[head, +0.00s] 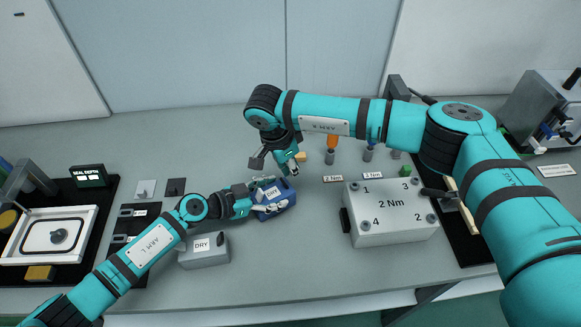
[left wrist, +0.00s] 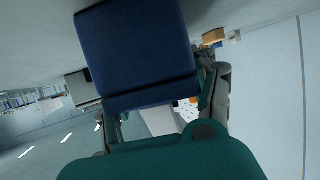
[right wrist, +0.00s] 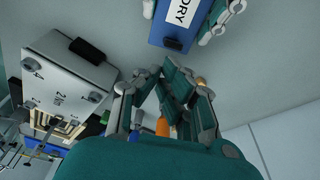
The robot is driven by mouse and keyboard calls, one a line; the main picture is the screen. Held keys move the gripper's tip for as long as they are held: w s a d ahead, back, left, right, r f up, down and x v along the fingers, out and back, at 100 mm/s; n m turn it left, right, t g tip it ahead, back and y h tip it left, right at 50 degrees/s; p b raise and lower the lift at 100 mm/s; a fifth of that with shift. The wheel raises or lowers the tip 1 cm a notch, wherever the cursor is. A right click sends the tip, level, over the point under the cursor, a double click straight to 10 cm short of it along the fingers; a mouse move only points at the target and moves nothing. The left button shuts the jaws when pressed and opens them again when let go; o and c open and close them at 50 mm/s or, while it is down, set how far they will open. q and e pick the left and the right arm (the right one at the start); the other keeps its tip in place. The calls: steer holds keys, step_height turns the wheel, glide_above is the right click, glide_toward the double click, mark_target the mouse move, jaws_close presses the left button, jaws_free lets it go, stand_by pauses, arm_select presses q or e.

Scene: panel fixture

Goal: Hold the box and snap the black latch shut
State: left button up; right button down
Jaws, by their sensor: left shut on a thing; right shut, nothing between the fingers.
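My right gripper (head: 292,170) is shut and empty just behind the box in the head view. Its closed fingers (right wrist: 160,75) point toward the box, apart from it.
A grey DRY box (head: 205,252) with a dark latch-like part stands front left. A grey 2 Nm block (head: 390,222) stands right, with drivers (head: 331,145) behind. A black mat with a white tray (head: 50,262) is far left. The bench between the blue box and block is clear.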

step_height(320, 180, up, 2)
steer(key=w+d, duration=0.2)
steer(key=d, duration=0.1)
step_height(320, 180, up, 7)
glide_above(283, 182)
steer(key=shift+s+a+r, duration=0.1)
steer(key=shift+s+a, duration=0.05)
steer(key=shift+s, duration=0.05)
steer(key=c, duration=1.7)
jaws_free()
steer(key=shift+w+f+y, duration=0.2)
steer(key=shift+y, duration=0.2)
steer(key=shift+c, duration=0.2)
steer(key=o, duration=0.5)
steer(key=shift+w+f+g+y, duration=0.15)
steer(key=shift+w+g+y, duration=0.15)
steer(key=shift+g+y, duration=0.45)
steer(key=shift+c, duration=0.2)
steer(key=shift+o, duration=0.6)
steer(key=shift+d+f, duration=0.2)
steer(key=shift+f, duration=0.05)
step_height(283, 182, down, 11)
steer(key=shift+f, duration=0.2)
steer(key=shift+c, duration=0.4)
